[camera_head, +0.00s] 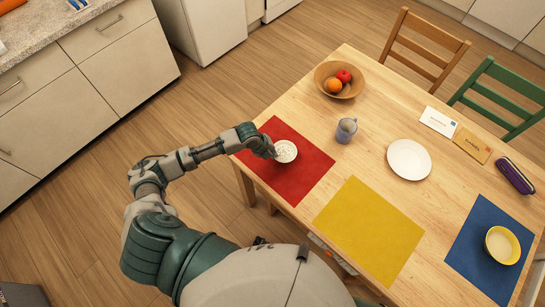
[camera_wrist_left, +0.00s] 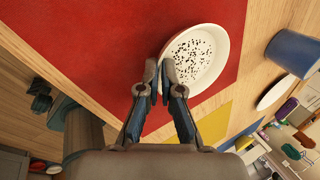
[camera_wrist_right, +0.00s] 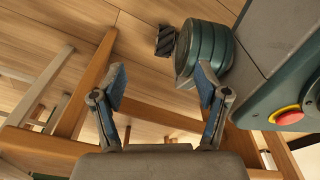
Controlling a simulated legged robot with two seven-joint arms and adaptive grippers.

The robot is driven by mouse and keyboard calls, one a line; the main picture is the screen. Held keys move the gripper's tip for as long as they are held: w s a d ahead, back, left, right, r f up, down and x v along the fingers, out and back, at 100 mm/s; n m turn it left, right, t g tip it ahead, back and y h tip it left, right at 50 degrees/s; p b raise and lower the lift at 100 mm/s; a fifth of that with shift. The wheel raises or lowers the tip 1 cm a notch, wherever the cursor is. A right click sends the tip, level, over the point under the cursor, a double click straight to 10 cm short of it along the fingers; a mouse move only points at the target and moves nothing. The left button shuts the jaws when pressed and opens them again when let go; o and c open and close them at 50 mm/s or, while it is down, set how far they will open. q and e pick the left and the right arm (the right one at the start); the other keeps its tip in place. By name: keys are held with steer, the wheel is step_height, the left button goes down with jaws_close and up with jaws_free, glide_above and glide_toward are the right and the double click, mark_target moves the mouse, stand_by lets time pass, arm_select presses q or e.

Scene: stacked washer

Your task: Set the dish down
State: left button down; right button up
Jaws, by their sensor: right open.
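A small white bowl (camera_head: 286,151) with dark specks inside is over the red mat (camera_head: 305,178) at the table's left end. In the left wrist view the bowl (camera_wrist_left: 196,58) has its near rim between the fingertips of my left gripper (camera_wrist_left: 160,82), which is shut on it. In the head view my left gripper (camera_head: 270,153) meets the bowl's left side. The bowl looks about level; I cannot tell whether its base touches the mat. My right gripper (camera_wrist_right: 162,85) is open and empty, beside wooden legs in the right wrist view.
The wooden table also bears a yellow mat (camera_head: 369,230), a blue mat (camera_head: 478,270) with a yellow bowl (camera_head: 502,245), a white plate (camera_head: 409,159), a grey mug (camera_head: 346,130) and a fruit bowl (camera_head: 328,90). Two chairs stand behind.

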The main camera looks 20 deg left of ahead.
mark_target(271, 161)
arm_select(q)
step_height(271, 161, down, 3)
steer(key=shift+a+f, duration=0.15)
steer(key=shift+f, duration=0.05)
steer(key=c, duration=1.6)
jaws_free()
arm_select(e)
steer(key=shift+s+d, duration=0.15)
steer(key=shift+d, duration=0.1)
arm_select(q)
steer(key=shift+r, duration=0.1)
arm_select(e)
steer(key=shift+a, duration=0.1)
arm_select(q)
steer(key=shift+s+r, duration=0.1)
steer(key=shift+r, duration=0.15)
steer(key=v, duration=1.1)
steer(key=shift+r+p, duration=0.25)
steer(key=shift+p, duration=0.2)
arm_select(e)
steer(key=s, duration=0.1)
steer(key=s+d, duration=0.1)
steer(key=shift+s+f, duration=0.15)
steer(key=shift+s, duration=0.15)
steer(key=shift+s+a, duration=0.1)
steer(key=shift+s, duration=0.15)
